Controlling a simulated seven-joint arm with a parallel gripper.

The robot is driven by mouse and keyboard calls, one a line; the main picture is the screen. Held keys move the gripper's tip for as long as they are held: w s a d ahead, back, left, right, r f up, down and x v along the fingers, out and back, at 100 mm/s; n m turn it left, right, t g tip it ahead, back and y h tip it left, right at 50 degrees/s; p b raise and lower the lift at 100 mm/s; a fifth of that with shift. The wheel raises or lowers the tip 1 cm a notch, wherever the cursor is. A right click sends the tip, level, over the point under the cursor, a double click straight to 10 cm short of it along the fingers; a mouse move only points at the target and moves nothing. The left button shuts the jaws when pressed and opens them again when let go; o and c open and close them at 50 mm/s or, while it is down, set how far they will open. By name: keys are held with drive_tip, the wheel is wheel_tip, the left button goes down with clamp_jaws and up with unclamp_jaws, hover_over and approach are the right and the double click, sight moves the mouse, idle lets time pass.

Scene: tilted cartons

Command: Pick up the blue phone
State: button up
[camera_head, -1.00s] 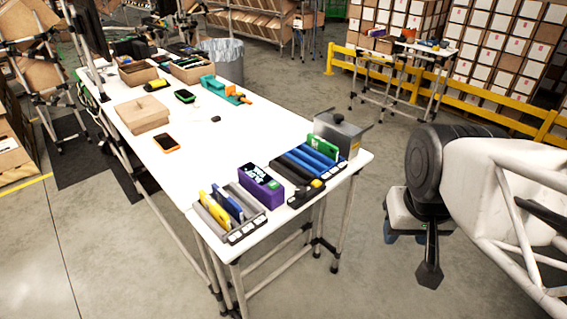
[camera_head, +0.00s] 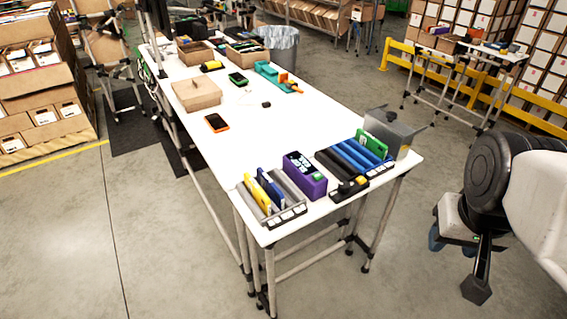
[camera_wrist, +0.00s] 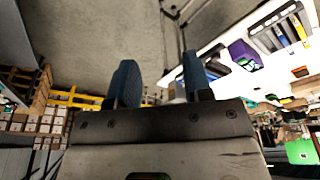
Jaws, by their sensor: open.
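The blue phone (camera_head: 269,187) stands tilted in a grey slotted rack (camera_head: 283,218) at the table's near corner, beside a yellow phone (camera_head: 257,195). Its lower part is hidden in the rack. The rack also shows at the upper right of the wrist view, where the phone is small. In the head view my gripper (camera_head: 453,245) hangs low at the right, beyond the table's right side and well apart from the phone.
A purple holder (camera_head: 304,177) with a dark device and a black rack with blue dividers (camera_head: 355,157) stand right of the grey rack. An orange phone (camera_head: 216,123) lies on the white table (camera_head: 270,130), whose middle is mostly clear. Open floor separates my arm from the table.

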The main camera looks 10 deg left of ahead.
drive_tip(key=w, duration=0.1)
drive_tip(key=n+g, duration=0.3)
drive_tip(key=n, duration=0.6)
hover_over(269, 180)
drive_tip(key=d, duration=0.1)
wheel_tip(269, 180, down, 14)
drive_tip(key=shift+f, duration=0.2)
drive_tip(key=shift+a+f, duration=0.35)
drive_tip(key=shift+a, duration=0.15)
